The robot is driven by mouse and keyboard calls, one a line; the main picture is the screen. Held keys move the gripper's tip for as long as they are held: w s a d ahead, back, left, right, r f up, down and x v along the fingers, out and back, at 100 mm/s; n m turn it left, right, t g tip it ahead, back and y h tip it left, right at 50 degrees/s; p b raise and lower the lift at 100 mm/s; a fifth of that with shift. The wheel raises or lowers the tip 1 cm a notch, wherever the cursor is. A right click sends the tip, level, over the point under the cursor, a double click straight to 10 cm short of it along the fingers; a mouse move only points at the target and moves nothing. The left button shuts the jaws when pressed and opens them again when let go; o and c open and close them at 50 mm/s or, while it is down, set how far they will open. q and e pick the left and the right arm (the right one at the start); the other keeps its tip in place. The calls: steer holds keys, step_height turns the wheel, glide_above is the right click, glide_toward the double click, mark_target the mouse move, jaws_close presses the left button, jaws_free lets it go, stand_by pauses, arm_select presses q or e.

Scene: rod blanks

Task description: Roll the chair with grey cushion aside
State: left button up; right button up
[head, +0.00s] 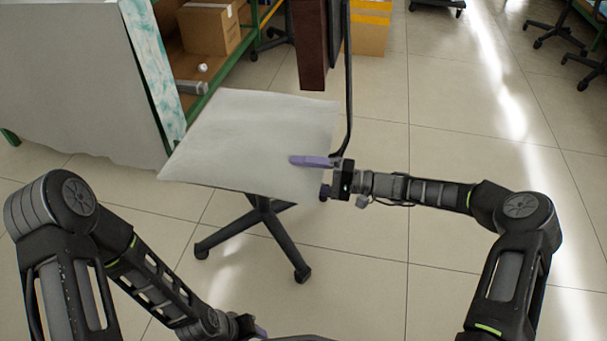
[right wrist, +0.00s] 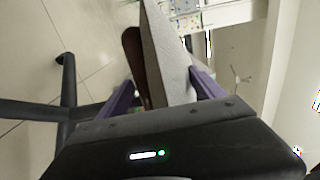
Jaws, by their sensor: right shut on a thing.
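The chair with the grey cushion (head: 240,140) stands in front of me in the head view, with its dark brown backrest (head: 311,50) at the far side and a black wheeled base (head: 262,225) below. My right gripper (head: 315,161) is at the cushion's right edge, one purple finger on top. In the right wrist view, the cushion's edge (right wrist: 170,60) sits between the two purple fingers, which are shut on it.
A grey panel (head: 75,85) and a green-framed shelf with a cardboard box (head: 210,28) stand close on the left. Yellow-banded boxes (head: 370,28) are behind the chair. Other wheeled chair bases (head: 555,30) are at the far right. The tiled floor on the right is clear.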

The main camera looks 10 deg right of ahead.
mark_target(319, 177)
steer(key=shift+f, duration=0.1)
steer(key=o, duration=2.1)
steer(key=shift+d, duration=0.1)
steer(key=p+v, duration=0.2)
steer(key=v, duration=0.5)
steer(key=shift+s+d, duration=0.15)
steer(key=shift+d, duration=0.15)
